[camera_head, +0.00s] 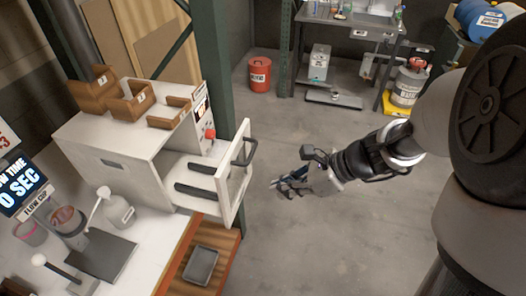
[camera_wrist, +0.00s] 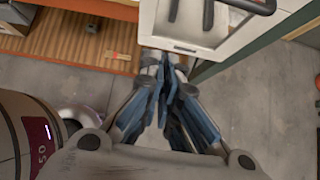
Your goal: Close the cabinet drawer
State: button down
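The white cabinet (camera_head: 130,150) stands on the bench at the left. Its drawer (camera_head: 238,180) is pulled out to the right, with a dark handle (camera_head: 245,150) on its front panel. Two dark bars lie along the inside of the drawer. My gripper (camera_head: 277,184) is in the air just right of the drawer front, apart from it in the head view. The wrist view shows the blue-padded fingers (camera_wrist: 166,66) drawn together with nothing between them. The drawer (camera_wrist: 222,42) and its handle (camera_wrist: 250,5) show beyond the fingertips at the top.
A wooden shelf with a grey tray (camera_head: 201,265) lies below the drawer. A red bucket (camera_head: 260,74) stands farther back. The floor around my gripper is clear.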

jog(key=shift+w+a+r+b+x, duration=0.1)
jog(key=shift+a+r+b+x, duration=0.5)
jog(key=shift+x, duration=1.45)
jog(key=shift+w+a+r+b+x, duration=0.1)
jog(key=shift+b+x, duration=0.85)
jog(key=shift+x, duration=1.05)
jog(key=shift+a+r+b+x, duration=0.35)
jog(key=shift+b+x, duration=0.45)
jog(key=shift+x, duration=1.25)
jog(key=shift+a, duration=0.25)
jog(key=w+a+p, duration=0.1)
jog(key=w+a, duration=0.1)
jog(key=a, duration=0.3)
jog(key=w+a, duration=0.2)
jog(key=a, duration=0.3)
jog(key=w+a+p, duration=0.1)
jog(key=w+a, duration=0.1)
jog(key=a, duration=0.4)
jog(key=shift+p, duration=0.35)
jog(key=shift+a+r, duration=0.1)
